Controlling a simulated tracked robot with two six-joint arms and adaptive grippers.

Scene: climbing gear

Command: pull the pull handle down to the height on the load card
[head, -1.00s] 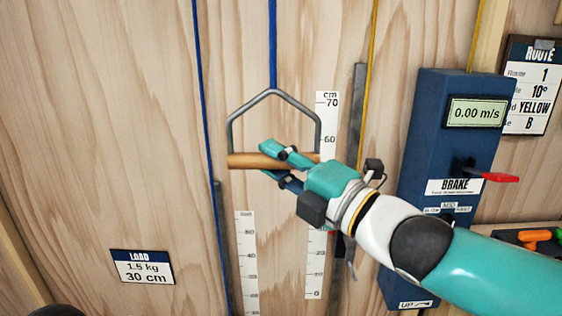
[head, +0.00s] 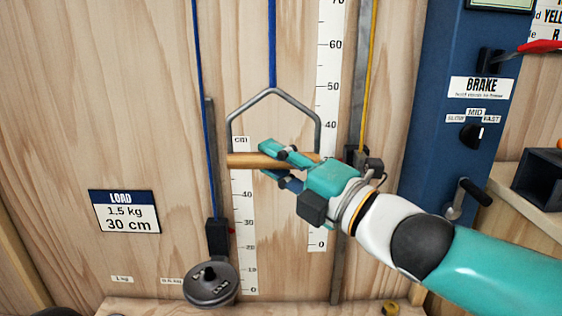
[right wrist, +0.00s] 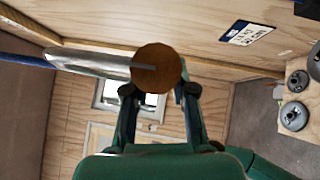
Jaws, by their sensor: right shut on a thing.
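The pull handle is a wooden bar (head: 243,161) under a grey metal bracket on a blue rope. My right gripper (head: 283,166) is shut on the bar near its right end. In the right wrist view the round bar end (right wrist: 157,68) sits between the fingers (right wrist: 160,95). The load card (head: 125,212) reads 1.5 kg and 30 cm. The bar is level with the right cm scale (head: 328,70) a little below its 40 mark; the marks just below are hidden by my gripper. My left gripper is not in view.
A dark weight (head: 211,284) hangs low on the left blue rope, beside a second cm scale (head: 246,215). The blue brake box (head: 445,150) with a red lever (head: 540,46) stands to the right. A shelf with a dark box (head: 540,180) is at the far right.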

